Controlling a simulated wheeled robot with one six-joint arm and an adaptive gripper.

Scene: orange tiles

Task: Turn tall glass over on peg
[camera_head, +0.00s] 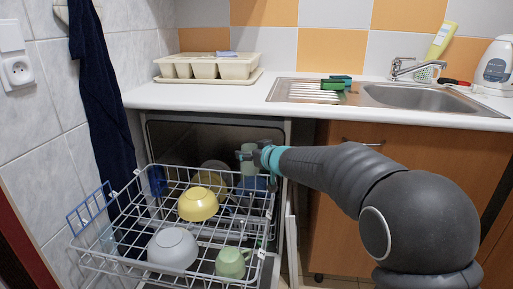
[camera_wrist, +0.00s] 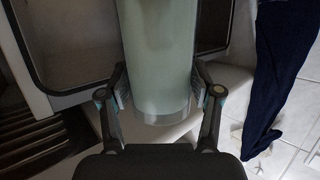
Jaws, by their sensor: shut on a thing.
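My gripper (camera_head: 254,157) is shut on the tall glass (camera_head: 247,165), a pale green, see-through cylinder. It holds the glass close to vertical at the back right of the dishwasher's upper rack (camera_head: 142,216). In the wrist view, the fingers of my gripper (camera_wrist: 158,98) press on both sides of the tall glass (camera_wrist: 158,55), near an end with a clear band. I cannot tell which end is the mouth. The glass's lower part is close to the rack wires and dishes, and I cannot tell whether it touches them. No single peg can be made out.
The rack holds a yellow bowl (camera_head: 198,204), a whitish bowl (camera_head: 172,248) and a green mug (camera_head: 231,262). Plates (camera_head: 212,171) stand behind. The counter edge (camera_head: 330,115) runs above the dishwasher. A dark blue towel (camera_head: 101,95) hangs at left.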

